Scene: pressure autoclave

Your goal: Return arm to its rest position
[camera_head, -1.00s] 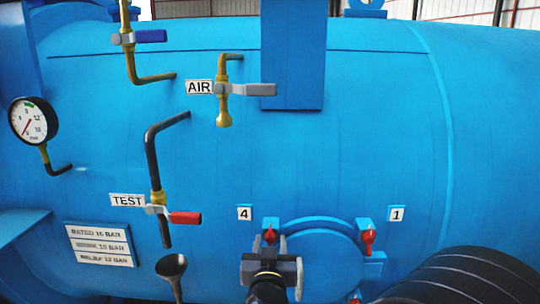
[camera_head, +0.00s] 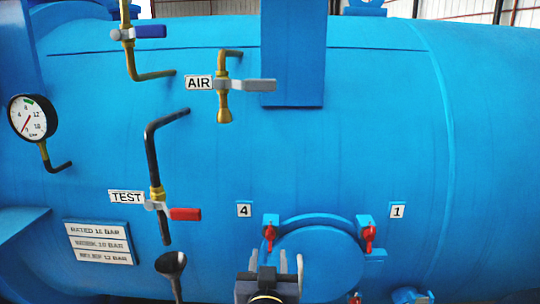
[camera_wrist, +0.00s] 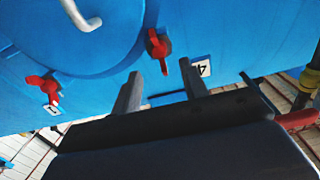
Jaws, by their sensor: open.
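My gripper (camera_head: 270,260) is at the bottom edge of the head view, in front of the lower left of the round blue hatch (camera_head: 320,250). In the wrist view the two fingers of my gripper (camera_wrist: 160,82) stand apart with nothing between them. The hatch (camera_wrist: 75,40) fills the upper left there, with a pale curved handle (camera_wrist: 88,20). I cannot tell how far the fingers are from the hatch.
The blue vessel (camera_head: 390,130) fills the head view. A black funnel (camera_head: 171,264) stands left of my gripper. The red TEST valve lever (camera_head: 185,214), grey AIR valve lever (camera_head: 260,85), blue lever (camera_head: 150,31) and pressure gauge (camera_head: 32,118) are above and left.

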